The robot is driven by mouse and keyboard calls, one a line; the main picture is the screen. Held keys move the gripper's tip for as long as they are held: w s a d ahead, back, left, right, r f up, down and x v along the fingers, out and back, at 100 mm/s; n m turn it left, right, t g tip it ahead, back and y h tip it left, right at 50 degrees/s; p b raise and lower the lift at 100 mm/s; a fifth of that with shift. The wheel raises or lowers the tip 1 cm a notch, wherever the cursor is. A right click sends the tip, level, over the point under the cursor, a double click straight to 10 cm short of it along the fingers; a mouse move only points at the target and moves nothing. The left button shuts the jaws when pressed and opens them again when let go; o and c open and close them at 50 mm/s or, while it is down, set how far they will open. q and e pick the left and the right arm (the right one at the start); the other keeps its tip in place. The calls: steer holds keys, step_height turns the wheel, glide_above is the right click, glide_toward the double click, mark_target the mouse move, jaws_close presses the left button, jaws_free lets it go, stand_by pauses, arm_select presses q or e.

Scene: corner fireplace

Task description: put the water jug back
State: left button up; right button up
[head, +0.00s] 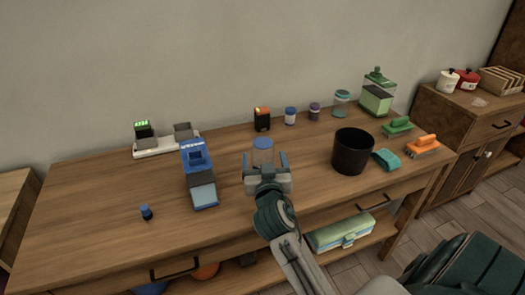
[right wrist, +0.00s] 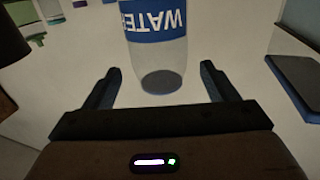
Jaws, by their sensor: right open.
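The water jug (head: 263,145) is a clear bottle with a blue label. It stands on the wooden table (head: 105,200), near its middle. In the right wrist view the jug (right wrist: 158,55) shows its "WATER" lettering upside down and its round base. My right gripper (head: 265,160) is open, with one finger on each side of the jug. In the right wrist view gaps show between both fingers and the jug, so it is not clamped. My arm and gripper hide the jug's lower part in the head view. My left gripper is not in view.
A blue device (head: 198,172) stands left of the jug, and a black bin (head: 352,150) stands to the right. A small blue-capped item (head: 146,212) is front left. A charger-like white base (head: 155,148) and several jars line the back. Bare tabletop lies around the jug.

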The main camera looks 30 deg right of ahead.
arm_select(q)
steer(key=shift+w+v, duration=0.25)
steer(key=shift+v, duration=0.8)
arm_select(e)
steer(key=v, duration=0.6)
